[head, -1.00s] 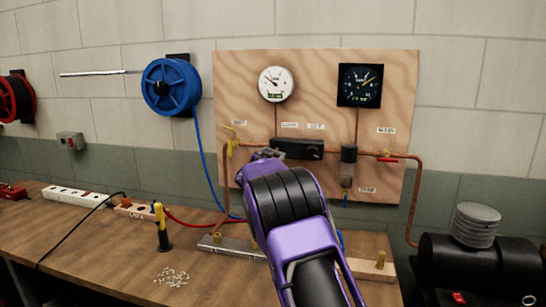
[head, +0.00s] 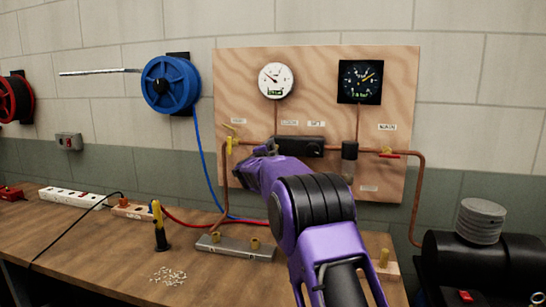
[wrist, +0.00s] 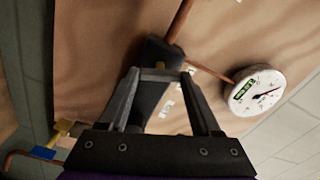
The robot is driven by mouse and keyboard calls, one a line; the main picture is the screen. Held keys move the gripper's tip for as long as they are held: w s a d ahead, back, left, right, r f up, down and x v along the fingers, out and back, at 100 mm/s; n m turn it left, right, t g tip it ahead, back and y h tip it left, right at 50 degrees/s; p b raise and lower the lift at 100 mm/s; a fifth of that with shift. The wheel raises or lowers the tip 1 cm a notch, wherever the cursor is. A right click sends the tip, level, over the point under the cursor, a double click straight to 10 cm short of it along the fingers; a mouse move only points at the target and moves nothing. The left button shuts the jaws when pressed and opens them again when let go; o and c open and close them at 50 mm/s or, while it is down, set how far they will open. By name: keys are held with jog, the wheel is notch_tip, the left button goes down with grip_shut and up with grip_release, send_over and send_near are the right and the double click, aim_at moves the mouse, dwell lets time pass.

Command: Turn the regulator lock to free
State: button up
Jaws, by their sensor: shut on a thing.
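The regulator (head: 300,146) is a black block on the copper pipe across the plywood panel, under small white labels. It also shows as a dark body (wrist: 152,100) between my fingers in the wrist view. My gripper (head: 266,150) is at its left end; in the wrist view the fingertips (wrist: 160,75) flank a small brass-coloured piece, which I take to be the regulator lock (wrist: 160,65). The gripper is shut on it. Finger contact and the lock's exact position are too small and dark to make out; my wrist partly covers that area in the head view.
A white gauge (head: 276,81) and a black gauge (head: 360,82) sit above the pipe. A yellow valve (head: 231,143) is just left of my gripper, a red-handled valve (head: 389,154) to the right. A metal block (head: 235,247) stands on the bench below.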

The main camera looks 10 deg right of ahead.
jog(key=shift+f+m+b, duration=0.1)
jog(key=shift+m+b, duration=0.8)
jog(key=shift+m, duration=1)
jog(key=o, duration=1.4)
jog(key=b+v, duration=0.1)
jog(key=v, duration=1.6)
jog(key=shift+s+a+b, duration=0.15)
jog(key=shift+s+b, duration=0.05)
jog(key=shift+b, duration=0.1)
jog(key=shift+a, duration=0.1)
